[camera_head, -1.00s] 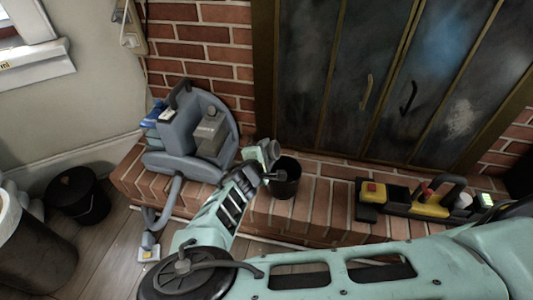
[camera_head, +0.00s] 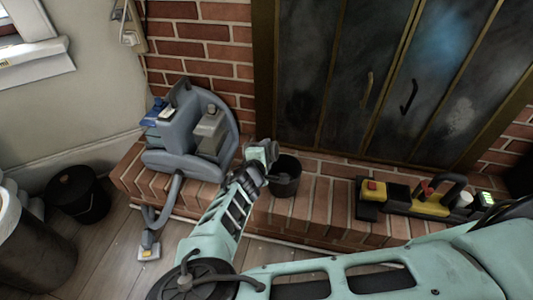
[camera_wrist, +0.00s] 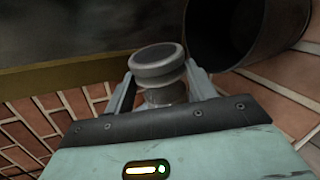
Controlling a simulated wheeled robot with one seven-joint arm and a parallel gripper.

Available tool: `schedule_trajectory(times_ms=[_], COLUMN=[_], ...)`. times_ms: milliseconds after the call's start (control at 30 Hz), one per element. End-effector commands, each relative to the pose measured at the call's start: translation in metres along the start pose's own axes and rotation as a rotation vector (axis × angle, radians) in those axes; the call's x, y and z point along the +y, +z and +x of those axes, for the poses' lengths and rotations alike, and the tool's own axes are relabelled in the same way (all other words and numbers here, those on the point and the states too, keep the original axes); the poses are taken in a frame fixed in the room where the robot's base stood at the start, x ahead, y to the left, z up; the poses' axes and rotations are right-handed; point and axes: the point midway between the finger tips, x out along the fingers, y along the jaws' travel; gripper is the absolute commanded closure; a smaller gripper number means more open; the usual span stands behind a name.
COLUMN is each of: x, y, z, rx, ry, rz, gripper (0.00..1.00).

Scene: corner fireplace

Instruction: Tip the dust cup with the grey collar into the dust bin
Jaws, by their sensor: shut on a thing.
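My gripper (camera_wrist: 160,92) is shut on the dust cup (camera_wrist: 158,65). The cup is a pale grey round piece with a wide collar and a dark round top, gripped by its narrower lower part between the two fingers. In the head view my gripper (camera_head: 262,155) is above the brick hearth, just left of the dust bin. The dust bin (camera_head: 285,180) is a black open bucket on the hearth; its dark mouth also shows at the upper right of the wrist view (camera_wrist: 232,30). The cup is beside the bin, apart from its opening in the wrist view. Its contents cannot be seen.
A grey vacuum-like machine (camera_head: 185,145) stands on the hearth (camera_head: 320,195) to the left, its hose reaching the floor. A yellow and black tool (camera_head: 430,200) lies right. Glass fireplace doors (camera_head: 375,85) stand behind. A black bucket (camera_head: 77,195) and large grey bin (camera_head: 35,245) are at left.

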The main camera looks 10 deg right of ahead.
Motion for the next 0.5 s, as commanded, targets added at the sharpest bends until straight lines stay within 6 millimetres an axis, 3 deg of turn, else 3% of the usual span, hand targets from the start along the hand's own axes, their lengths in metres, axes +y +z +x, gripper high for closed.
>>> schedule_trajectory(times_ms=[500], x=[-0.0028], y=[0.0004], z=[0.0018], rx=[0.012], ry=[0.001], rz=[0.031], gripper=[0.68])
